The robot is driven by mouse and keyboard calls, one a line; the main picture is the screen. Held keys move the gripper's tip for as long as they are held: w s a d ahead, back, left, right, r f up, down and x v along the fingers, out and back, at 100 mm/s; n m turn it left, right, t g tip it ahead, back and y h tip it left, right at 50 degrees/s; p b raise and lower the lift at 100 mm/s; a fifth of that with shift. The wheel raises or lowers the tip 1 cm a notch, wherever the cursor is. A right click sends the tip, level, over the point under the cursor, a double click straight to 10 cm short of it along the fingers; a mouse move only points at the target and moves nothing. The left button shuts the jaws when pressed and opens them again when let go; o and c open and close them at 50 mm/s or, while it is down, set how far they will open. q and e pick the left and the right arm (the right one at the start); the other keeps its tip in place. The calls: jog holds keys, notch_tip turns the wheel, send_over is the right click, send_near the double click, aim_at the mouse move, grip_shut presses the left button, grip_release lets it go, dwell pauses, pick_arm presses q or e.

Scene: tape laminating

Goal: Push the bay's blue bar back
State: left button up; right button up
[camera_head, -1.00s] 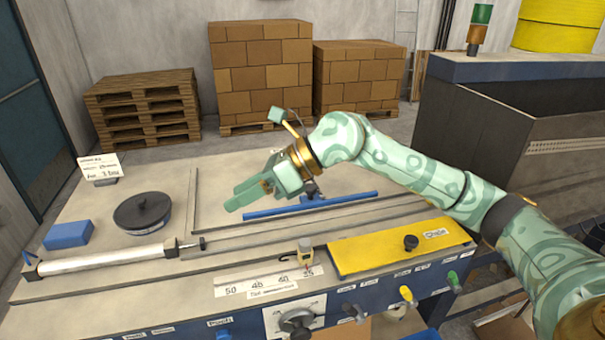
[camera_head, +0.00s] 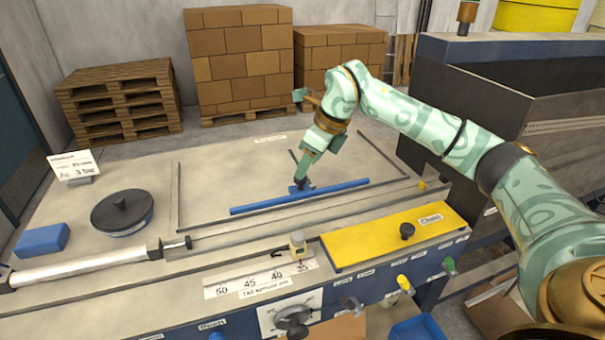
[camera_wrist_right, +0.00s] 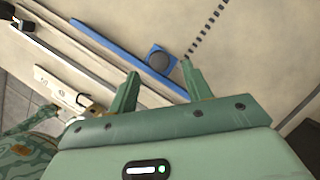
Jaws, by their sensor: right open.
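The blue bar (camera_head: 300,197) lies across the bay near its front, long and thin, with a small blue block and dark round knob at its middle. In the right wrist view the bar (camera_wrist_right: 115,48) runs diagonally, and the blue block with the knob (camera_wrist_right: 160,60) sits just beyond my fingertips. My right gripper (camera_head: 304,180) points down over the bar's middle. In the right wrist view its two fingers (camera_wrist_right: 160,80) are spread apart with nothing between them. Whether a fingertip touches the knob, I cannot tell. My left gripper is not in view.
The bay's bare surface (camera_head: 230,175) is clear behind the bar. A yellow plate with a black knob (camera_head: 370,245) lies at the front right. A white roller (camera_head: 85,268), a black disc (camera_head: 122,212) and a blue block (camera_head: 42,240) are at the left.

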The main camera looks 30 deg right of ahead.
aim_at(301, 187)
jog(key=shift+x, duration=1.95)
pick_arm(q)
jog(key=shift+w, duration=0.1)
